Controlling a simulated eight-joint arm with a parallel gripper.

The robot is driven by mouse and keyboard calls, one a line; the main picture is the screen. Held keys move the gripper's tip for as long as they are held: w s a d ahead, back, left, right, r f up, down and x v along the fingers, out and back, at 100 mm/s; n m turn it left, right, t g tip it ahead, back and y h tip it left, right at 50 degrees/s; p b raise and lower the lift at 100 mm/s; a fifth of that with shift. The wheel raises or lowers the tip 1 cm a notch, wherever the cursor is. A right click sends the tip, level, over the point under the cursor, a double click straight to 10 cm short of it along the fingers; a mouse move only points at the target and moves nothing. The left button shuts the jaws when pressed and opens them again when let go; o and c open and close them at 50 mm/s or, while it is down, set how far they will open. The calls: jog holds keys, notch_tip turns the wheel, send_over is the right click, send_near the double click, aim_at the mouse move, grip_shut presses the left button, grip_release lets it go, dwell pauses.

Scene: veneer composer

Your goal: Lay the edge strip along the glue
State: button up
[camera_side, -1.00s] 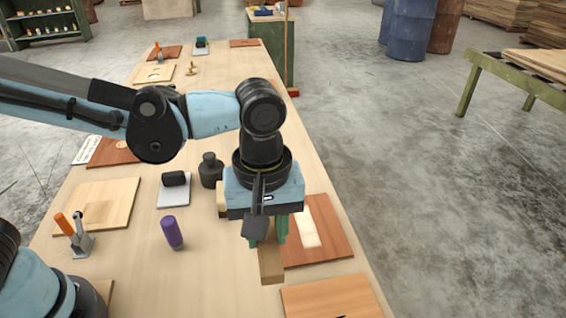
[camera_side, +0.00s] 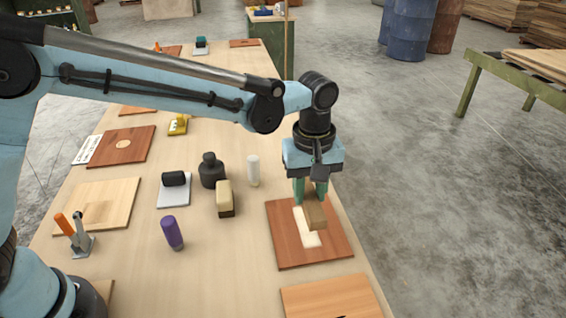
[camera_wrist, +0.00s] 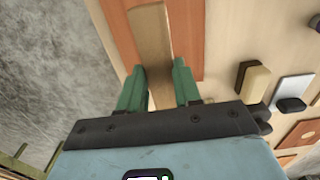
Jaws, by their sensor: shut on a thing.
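The edge strip (camera_side: 316,216) is a plain brown wooden bar. My gripper (camera_side: 311,190) is shut on it, with a green finger on each side. The strip also shows between the fingers of my gripper (camera_wrist: 158,68) in the wrist view. The pale glue band (camera_side: 304,232) lies on a reddish-brown panel (camera_side: 335,250). In the side view the strip overlaps the right side of the glue and hides part of it. The strip appears slightly above the panel; I cannot tell whether they touch. In the wrist view the glue is hidden.
Another panel (camera_side: 335,298) lies in front. The bench's right edge is close to the glued panel.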

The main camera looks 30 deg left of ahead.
send_over(306, 228)
jog(key=shift+f, duration=2.7)
jog(key=shift+w+f, duration=0.1)
jog(key=shift+f, duration=0.7)
jog(key=o, duration=1)
jog(key=shift+r, duration=0.1)
jog(key=shift+r, duration=3.4)
